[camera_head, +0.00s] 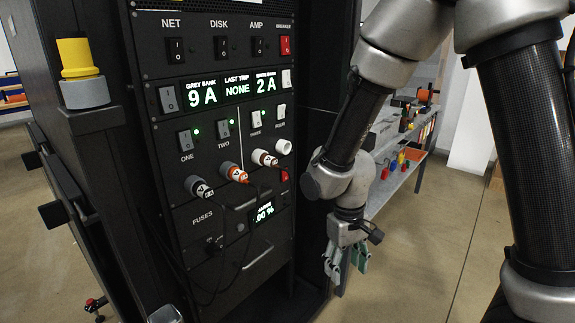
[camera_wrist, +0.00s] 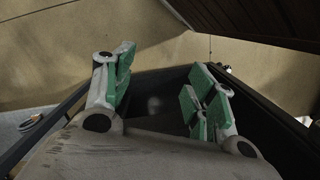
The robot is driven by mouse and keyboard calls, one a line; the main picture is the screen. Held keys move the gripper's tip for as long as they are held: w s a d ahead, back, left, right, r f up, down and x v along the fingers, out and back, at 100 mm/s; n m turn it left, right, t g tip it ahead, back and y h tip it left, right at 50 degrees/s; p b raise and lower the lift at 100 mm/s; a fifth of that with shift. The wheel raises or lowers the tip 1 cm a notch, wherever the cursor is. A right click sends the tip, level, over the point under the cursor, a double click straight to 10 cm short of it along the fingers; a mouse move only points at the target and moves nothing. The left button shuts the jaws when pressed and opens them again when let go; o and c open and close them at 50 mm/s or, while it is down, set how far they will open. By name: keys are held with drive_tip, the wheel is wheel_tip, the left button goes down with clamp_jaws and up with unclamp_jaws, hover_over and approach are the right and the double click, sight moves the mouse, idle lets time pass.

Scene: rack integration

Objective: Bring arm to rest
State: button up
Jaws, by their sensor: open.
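My gripper (camera_head: 346,262) hangs pointing down at the right side of the black rack (camera_head: 316,150), apart from the rack's front panel. In the wrist view my gripper (camera_wrist: 160,95) shows its green finger pads spread wide, with nothing between them. My arm, black and grey, bends across the right of the head view. The rack panel carries NET, DISK and AMP switches, a red breaker switch (camera_head: 285,45) and a display (camera_head: 232,91) reading 9 A, NONE and 2 A.
A yellow-topped beacon (camera_head: 75,58) stands at the left. A bench (camera_head: 395,185) with tools stands behind my gripper. The floor (camera_head: 420,265) at the right is clear.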

drive_tip(key=s+d+r+m+t, duration=0.2)
drive_tip(key=s+d+r, duration=0.2)
drive_tip(key=d+r, duration=0.7)
drive_tip(key=s+d+r+m+t, duration=0.2)
drive_tip(key=s+d+r, duration=0.3)
drive_tip(key=d+r, duration=0.6)
wheel_tip(320, 180, up, 4)
drive_tip(key=shift+s+d+f+m+t+y, duration=0.3)
drive_tip(key=shift+m+t, duration=0.1)
drive_tip(key=shift+t, duration=0.3)
drive_tip(key=shift+w, duration=0.1)
